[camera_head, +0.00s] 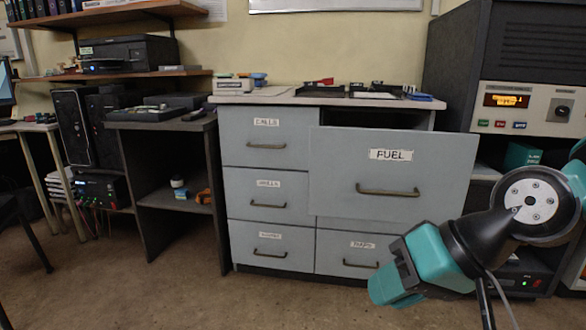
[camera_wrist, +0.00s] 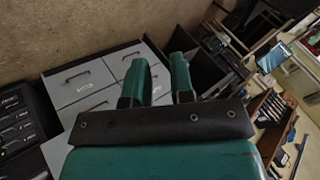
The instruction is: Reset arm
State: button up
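My arm is the task's own object; it reaches in from the right in the head view, bent at a dark joint with a round grey cap. My gripper (camera_head: 388,288) is teal and points down and left, in front of the lower right of the grey drawer cabinet (camera_head: 267,190). In the wrist view my gripper (camera_wrist: 160,68) shows two teal fingers apart with an empty gap between them. The cabinet also shows behind the fingers there (camera_wrist: 72,77). Nothing is held.
The FUEL drawer (camera_head: 390,173) is pulled out; the other visible drawers look shut. A black console (camera_head: 500,60) with an orange display stands at the right. A dark side desk (camera_head: 165,126) stands left. The brown floor (camera_head: 200,295) at front left is clear.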

jog(key=s+d+n+g+h, duration=0.25)
jog(key=s+n, duration=0.25)
jog(key=s, duration=0.4)
notch_tip(320, 180, up, 34)
jog(key=p, duration=3.3)
jog(key=shift+r+g+h+p, duration=0.25)
jog(key=shift+g+h+p, duration=0.1)
jog(key=shift+p, duration=0.05)
